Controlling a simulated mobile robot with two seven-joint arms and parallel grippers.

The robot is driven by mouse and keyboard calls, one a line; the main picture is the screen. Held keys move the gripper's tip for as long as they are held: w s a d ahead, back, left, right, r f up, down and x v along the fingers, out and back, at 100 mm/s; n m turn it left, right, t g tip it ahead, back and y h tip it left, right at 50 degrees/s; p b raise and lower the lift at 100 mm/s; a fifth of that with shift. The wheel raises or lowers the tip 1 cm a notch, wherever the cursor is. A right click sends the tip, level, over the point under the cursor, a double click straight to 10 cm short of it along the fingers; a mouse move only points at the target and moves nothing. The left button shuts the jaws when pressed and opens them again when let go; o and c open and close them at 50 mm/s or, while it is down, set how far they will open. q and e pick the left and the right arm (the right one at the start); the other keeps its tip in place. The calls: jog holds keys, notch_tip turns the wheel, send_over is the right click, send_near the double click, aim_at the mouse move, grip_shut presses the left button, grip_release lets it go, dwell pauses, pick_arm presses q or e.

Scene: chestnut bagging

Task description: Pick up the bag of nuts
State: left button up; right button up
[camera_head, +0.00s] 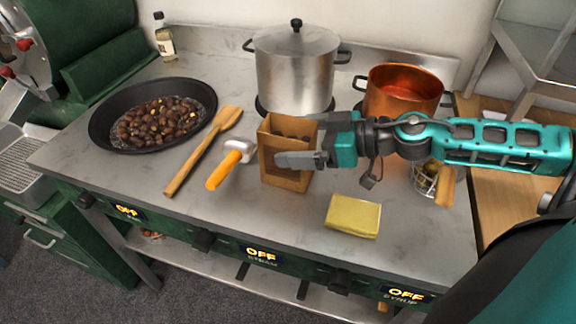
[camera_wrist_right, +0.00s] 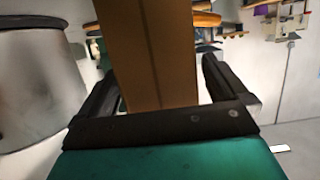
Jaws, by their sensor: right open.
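My right gripper (camera_head: 300,151) comes in from the right at the bag. One grey finger lies across the bag's near face; the other finger is hidden from the head view. In the right wrist view the bag (camera_wrist_right: 158,50) rises between the two spread dark fingers (camera_wrist_right: 160,82), with a visible gap on the right side. My left gripper is not in view.
A pan of chestnuts (camera_head: 101,115) is further left. A steel pot (camera_head: 293,75) and a copper pot (camera_head: 400,97) stand behind. A yellow sponge (camera_head: 353,216) lies in front right.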

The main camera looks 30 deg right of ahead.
jog(key=shift+c, duration=0.4)
jog(key=c, duration=1.5)
